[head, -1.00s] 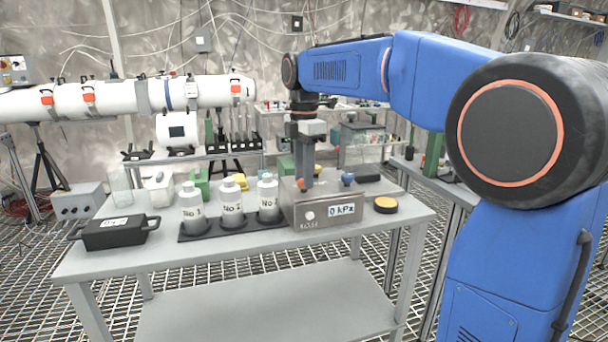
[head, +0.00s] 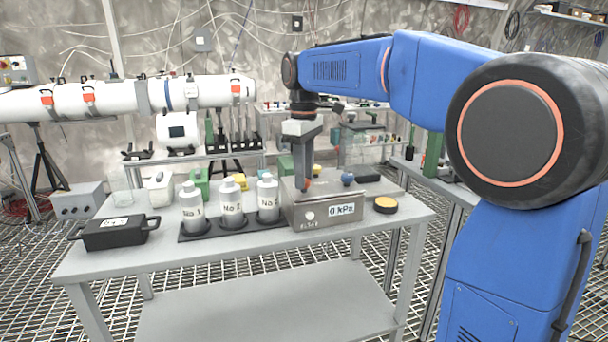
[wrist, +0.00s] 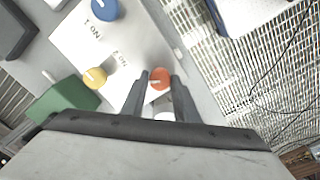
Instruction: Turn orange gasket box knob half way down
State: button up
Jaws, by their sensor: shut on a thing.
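The gasket box (head: 325,212) is a grey metal box with a "0 kPa" display, on the right part of the table. Its orange knob (wrist: 158,77) sits between my gripper's fingertips (wrist: 160,80) in the wrist view, and the fingers are shut on it. In the head view the orange knob (head: 306,184) shows just at the tip of my gripper (head: 304,183), which points down onto the box top. A blue knob (head: 347,179) and a yellow knob (wrist: 95,77) are also on the box, apart from my fingers. The knob's exact angle cannot be told.
Several grey-white bottles (head: 231,205) stand in a dark rack left of the box. A black case (head: 114,232) lies at the table's left. A yellow-topped black disc (head: 386,204) lies right of the box. The front strip of the table (head: 230,257) is clear.

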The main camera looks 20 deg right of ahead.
jog(key=m, duration=0.5)
jog(key=shift+m, duration=0.3)
jog(key=m, duration=0.5)
jog(key=shift+m, duration=0.3)
jog(key=o, duration=1.1)
jog(key=shift+c, duration=0.2)
notch_tip(320, 180, up, 18)
jog(key=shift+f, duration=0.25)
